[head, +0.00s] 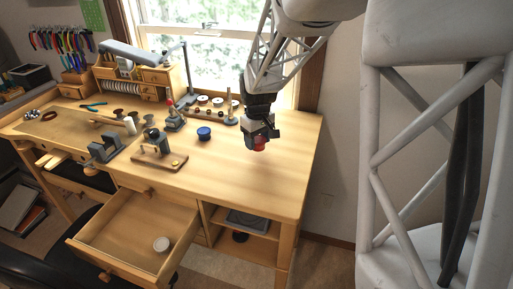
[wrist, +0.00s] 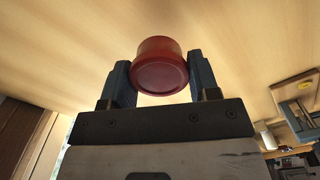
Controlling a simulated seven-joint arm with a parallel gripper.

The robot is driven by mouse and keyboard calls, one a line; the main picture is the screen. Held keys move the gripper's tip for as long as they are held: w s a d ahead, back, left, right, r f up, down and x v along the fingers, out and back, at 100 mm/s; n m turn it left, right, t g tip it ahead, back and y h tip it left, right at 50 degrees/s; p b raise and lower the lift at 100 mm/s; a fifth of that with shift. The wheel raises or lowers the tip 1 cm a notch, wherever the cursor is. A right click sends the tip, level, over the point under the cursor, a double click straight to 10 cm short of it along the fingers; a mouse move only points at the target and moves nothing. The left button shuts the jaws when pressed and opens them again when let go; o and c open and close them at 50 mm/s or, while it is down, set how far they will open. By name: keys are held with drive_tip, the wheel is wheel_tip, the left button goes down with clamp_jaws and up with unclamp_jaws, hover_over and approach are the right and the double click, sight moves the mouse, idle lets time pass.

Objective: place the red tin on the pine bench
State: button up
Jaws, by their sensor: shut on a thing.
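The red tin (wrist: 160,70) is a small round tin held between the two fingers of my gripper (wrist: 159,82) in the wrist view. In the head view my gripper (head: 259,140) points down over the right part of the pine bench (head: 235,180), and the red tin (head: 259,144) shows at its fingertips. The tin is close to the bench top; I cannot tell whether it touches. The fingers hide part of the tin in the head view.
A blue tin (head: 204,133) stands on the bench left of my gripper. A wooden block with a tool (head: 160,155) and a grey vise (head: 104,148) are further left. An open drawer (head: 135,230) holds a white tin (head: 161,244). The bench's right front is clear.

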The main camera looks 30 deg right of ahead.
sight(257, 148)
drive_tip(key=shift+f, duration=0.1)
drive_tip(key=shift+f, duration=1.65)
drive_tip(key=shift+f, duration=0.15)
drive_tip(key=o, duration=0.9)
drive_tip(key=shift+r, duration=6.15)
